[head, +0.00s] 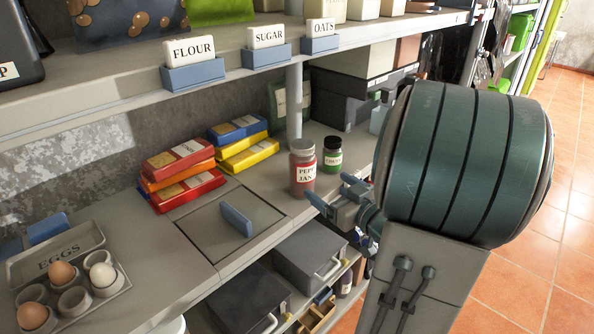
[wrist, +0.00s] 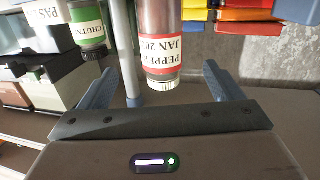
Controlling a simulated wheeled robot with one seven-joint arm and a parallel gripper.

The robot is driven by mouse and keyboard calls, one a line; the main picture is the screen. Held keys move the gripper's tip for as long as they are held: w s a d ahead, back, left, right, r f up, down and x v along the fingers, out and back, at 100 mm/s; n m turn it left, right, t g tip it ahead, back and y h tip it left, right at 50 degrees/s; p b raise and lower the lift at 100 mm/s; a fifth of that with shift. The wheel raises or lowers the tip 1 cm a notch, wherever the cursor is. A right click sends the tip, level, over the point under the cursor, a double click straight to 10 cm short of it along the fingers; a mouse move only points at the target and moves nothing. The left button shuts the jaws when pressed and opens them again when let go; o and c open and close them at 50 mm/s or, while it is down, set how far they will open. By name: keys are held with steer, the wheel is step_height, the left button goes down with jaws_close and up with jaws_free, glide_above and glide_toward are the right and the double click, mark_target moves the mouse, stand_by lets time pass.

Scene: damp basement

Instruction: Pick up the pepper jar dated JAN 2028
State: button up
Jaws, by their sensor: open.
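The pepper jar (head: 302,172) stands upright on the counter, with a grey lid and a red-and-white label reading "PEPP… JAN". In the wrist view, which is upside down, the pepper jar (wrist: 162,40) shows "JAN 202" with the last digit unclear. My gripper (head: 333,192) is open and empty, just to the right of the jar and low, its fingers towards it. In the wrist view my gripper (wrist: 158,80) has one finger on each side of the jar's lid in the picture; I see no contact.
A green chutney jar (head: 333,154) stands close behind and right of the pepper jar; a post (head: 294,105) rises behind. Stacked red and yellow packets (head: 183,178), a hatch with a blue handle (head: 236,220) and an egg tray (head: 110,262) lie left. A shelf (head: 130,85) overhangs.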

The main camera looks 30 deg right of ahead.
mark_target(309, 173)
steer(key=shift+y, duration=0.5)
steer(key=p+x, duration=0.1)
steer(key=x, duration=0.2)
steer(key=p+x, duration=0.1)
steer(key=x, duration=0.3)
steer(key=shift+a+r, duration=0.15)
steer(key=shift+r, duration=0.05)
steer(key=shift+d+r+p+x, duration=0.15)
steer(key=shift+p+x, duration=0.25)
steer(key=shift+x, duration=1.1)
steer(key=shift+d+r+p+x, duration=0.1)
steer(key=shift+d+p+x, duration=0.2)
steer(key=shift+x, duration=1.2)
steer(key=shift+a, duration=0.1)
steer(key=c, duration=1.5)
steer(key=shift+r, duration=0.15)
